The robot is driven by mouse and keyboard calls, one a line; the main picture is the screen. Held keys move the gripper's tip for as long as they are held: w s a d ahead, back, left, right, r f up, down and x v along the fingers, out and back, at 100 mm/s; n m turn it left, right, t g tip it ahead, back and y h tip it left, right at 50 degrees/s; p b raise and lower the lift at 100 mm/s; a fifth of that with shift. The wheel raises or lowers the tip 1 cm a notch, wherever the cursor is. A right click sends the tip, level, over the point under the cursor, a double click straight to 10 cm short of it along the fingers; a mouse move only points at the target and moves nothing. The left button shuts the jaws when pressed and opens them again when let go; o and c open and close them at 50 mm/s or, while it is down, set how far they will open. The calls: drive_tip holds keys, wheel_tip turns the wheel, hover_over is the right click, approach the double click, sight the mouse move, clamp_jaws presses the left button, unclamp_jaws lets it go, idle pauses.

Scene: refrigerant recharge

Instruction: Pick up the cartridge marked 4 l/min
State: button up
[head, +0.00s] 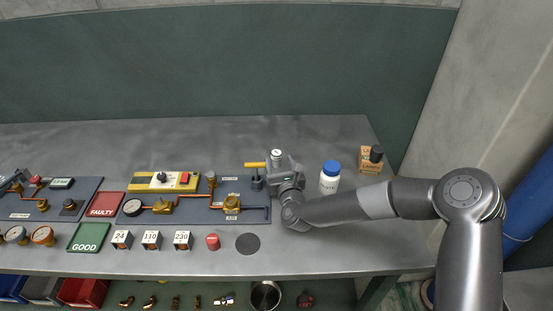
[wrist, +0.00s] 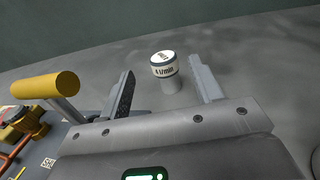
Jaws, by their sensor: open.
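The cartridge marked 4 l/min (wrist: 165,68) stands upright on the bench in the wrist view, a white cylinder with a dark band and printed label. In the head view its white top (head: 277,154) shows just beyond my gripper. My gripper (wrist: 162,88) is open, one finger to the left of the cartridge and one to the right. The cartridge stands between or slightly beyond the fingertips; I cannot tell exactly which. No contact with either finger shows. The cartridge's lower part is partly hidden in the head view.
A yellow-handled valve (wrist: 50,85) stands close to the left of my gripper, on the blue panel (head: 200,205). A white bottle with a blue cap (head: 329,178) and an orange-brown box (head: 369,162) stand to the right. The bench behind the cartridge (head: 230,140) is clear.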

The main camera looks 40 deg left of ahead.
sight(275, 150)
drive_tip(key=shift+f+x, duration=0.15)
drive_tip(key=shift+x, duration=1.85)
drive_tip(key=shift+f+x, duration=0.1)
drive_tip(key=shift+x, duration=1.9)
drive_tip(key=shift+w+d, duration=0.1)
drive_tip(key=shift+w, duration=0.05)
drive_tip(key=c, duration=1.1)
